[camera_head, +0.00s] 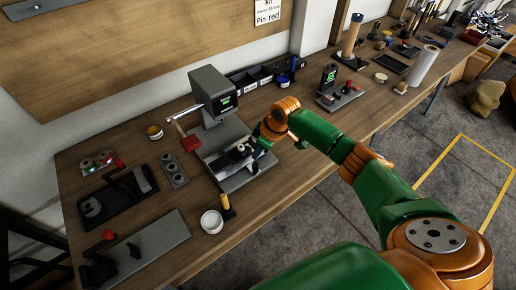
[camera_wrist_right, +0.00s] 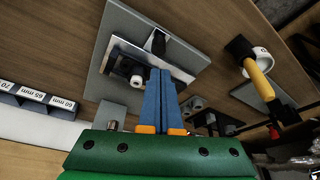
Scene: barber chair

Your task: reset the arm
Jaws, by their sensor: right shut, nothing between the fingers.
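My right arm, green and orange, reaches in from the lower right in the camera_head view. Its gripper (camera_head: 262,143) is over the base plate (camera_head: 240,180) of a grey bench machine. In the right wrist view the blue fingers (camera_wrist_right: 160,72) are together and empty, in front of a metal bar with a dark knob (camera_wrist_right: 136,80) on a grey plate. Whether they touch it I cannot tell. The machine (camera_head: 212,92) has a small green display and a lever with a red handle (camera_head: 191,143) at its left. My left gripper is not in view.
Labelled bins (camera_head: 250,80) stand behind. Bare wood (camera_head: 290,180) shows below the arm.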

